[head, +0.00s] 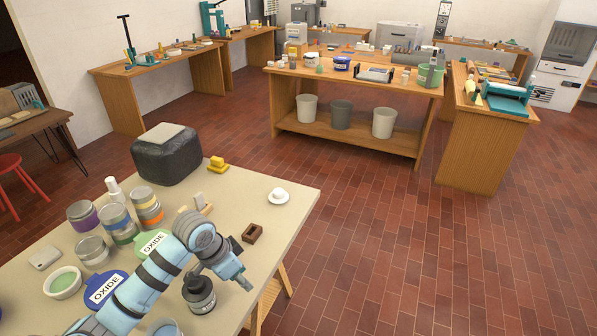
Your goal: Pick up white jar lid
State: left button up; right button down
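The white jar lid (278,197) is a small round white piece with a raised knob. It lies flat near the far right corner of the beige table (296,212), with clear space around it. My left arm, light blue with black bands, reaches in from the lower left. My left gripper (241,267) is above the table's right side, nearer to me than the lid and apart from it. Its fingers are seen at a steep angle, so I cannot tell whether they are open or shut. My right gripper is not in view.
A small brown open box (252,233) stands between my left gripper and the lid. Several paint tins (116,224), a yellow block (217,165) and a dark grey block (167,158) are farther left. Brick floor lies right.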

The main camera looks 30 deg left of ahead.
aim_at(279, 196)
jog(key=i, duration=3.4)
jog(key=u, duration=2.45)
